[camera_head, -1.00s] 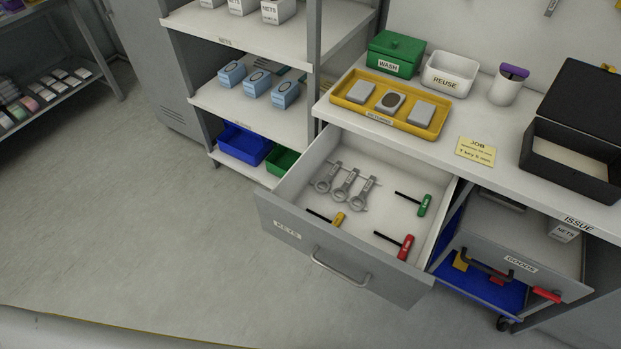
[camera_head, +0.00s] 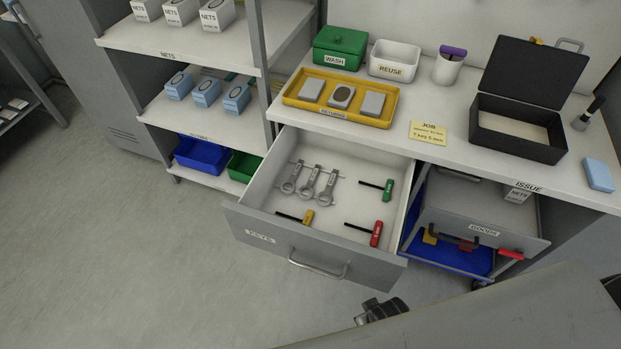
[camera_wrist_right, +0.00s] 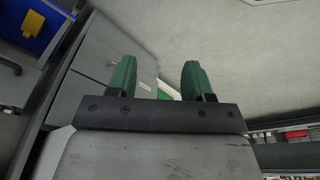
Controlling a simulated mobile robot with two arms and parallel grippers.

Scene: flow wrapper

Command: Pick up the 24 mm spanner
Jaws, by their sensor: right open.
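Three grey spanners lie side by side in the open KEYS drawer (camera_head: 270,240): a left one (camera_head: 291,178), a middle one (camera_head: 308,184) and a right one (camera_head: 327,188). Their size marks are too small to read, so I cannot tell which is the 24 mm one. My right gripper (camera_wrist_right: 160,75) shows in the right wrist view with its two green fingers apart and nothing between them. It is away from the spanners, which are not visible in that view. My left gripper is not in view.
Green (camera_head: 388,189), red (camera_head: 376,233) and yellow (camera_head: 308,217) handled keys share the drawer. The worktop above holds a yellow tray (camera_head: 292,99), a JOB note (camera_head: 428,131) and an open black case (camera_head: 515,140). The GOODS drawer (camera_head: 450,224) is at the right.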

